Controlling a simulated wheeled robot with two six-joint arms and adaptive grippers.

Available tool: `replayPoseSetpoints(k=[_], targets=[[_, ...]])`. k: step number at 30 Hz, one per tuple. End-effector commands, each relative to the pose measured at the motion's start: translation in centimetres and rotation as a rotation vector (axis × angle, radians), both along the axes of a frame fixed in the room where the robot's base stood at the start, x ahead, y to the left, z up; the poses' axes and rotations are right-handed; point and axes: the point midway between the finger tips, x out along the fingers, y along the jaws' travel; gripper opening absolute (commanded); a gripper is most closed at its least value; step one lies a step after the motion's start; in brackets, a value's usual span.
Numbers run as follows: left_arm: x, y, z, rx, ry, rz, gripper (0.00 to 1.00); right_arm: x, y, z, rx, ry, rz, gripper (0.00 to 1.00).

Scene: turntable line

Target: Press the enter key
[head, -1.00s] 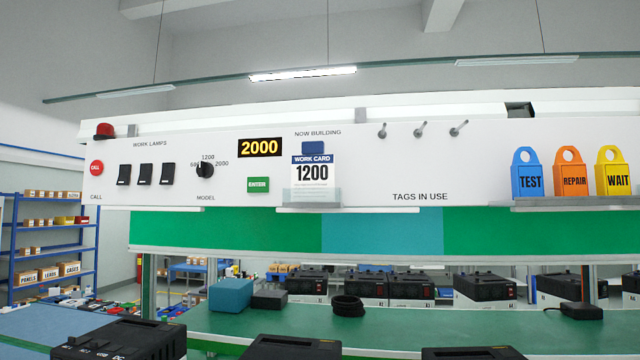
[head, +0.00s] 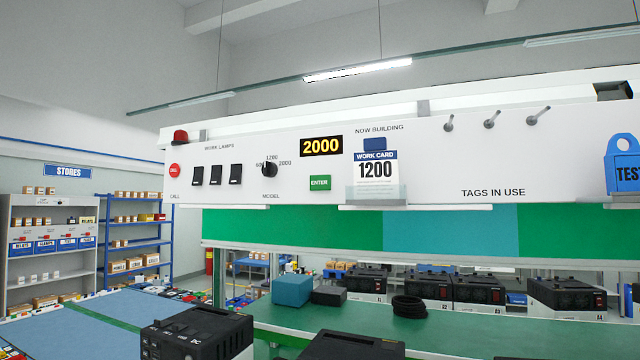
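The green ENTER key (head: 320,182) sits on the white panel (head: 440,165), below the display (head: 321,146), which reads 2000 in yellow. The black model knob (head: 269,169) is left of the key, with 500, 1200 and 2000 marked around it. Its pointer looks to be near the 1200 mark. A work card (head: 376,172) reading 1200 stands in a clear holder right of the key. Neither of my grippers shows in the head view.
Three black lamp switches (head: 216,175) and a red call button (head: 175,170) are at the panel's left. Below, the green bench (head: 450,335) holds a teal block (head: 292,290), a black cable coil (head: 409,307) and several black-topped units.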

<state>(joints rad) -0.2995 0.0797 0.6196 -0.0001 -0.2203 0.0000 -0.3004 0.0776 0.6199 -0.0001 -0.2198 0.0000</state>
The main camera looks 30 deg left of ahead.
Motion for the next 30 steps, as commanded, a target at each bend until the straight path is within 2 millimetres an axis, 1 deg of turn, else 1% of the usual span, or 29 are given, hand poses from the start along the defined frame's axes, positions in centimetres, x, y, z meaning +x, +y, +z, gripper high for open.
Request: replayPoseSetpoints(k=[1, 2, 9, 12, 30], targets=[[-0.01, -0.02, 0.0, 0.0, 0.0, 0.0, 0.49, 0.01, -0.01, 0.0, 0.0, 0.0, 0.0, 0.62], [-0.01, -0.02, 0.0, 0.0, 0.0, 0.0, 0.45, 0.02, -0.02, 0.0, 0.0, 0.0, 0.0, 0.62], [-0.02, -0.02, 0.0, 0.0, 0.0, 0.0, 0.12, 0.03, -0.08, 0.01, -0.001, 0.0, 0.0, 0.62], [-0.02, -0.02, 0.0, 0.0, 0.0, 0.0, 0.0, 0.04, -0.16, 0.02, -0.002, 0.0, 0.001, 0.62], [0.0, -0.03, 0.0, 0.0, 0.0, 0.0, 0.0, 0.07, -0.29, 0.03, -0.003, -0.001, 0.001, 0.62]])
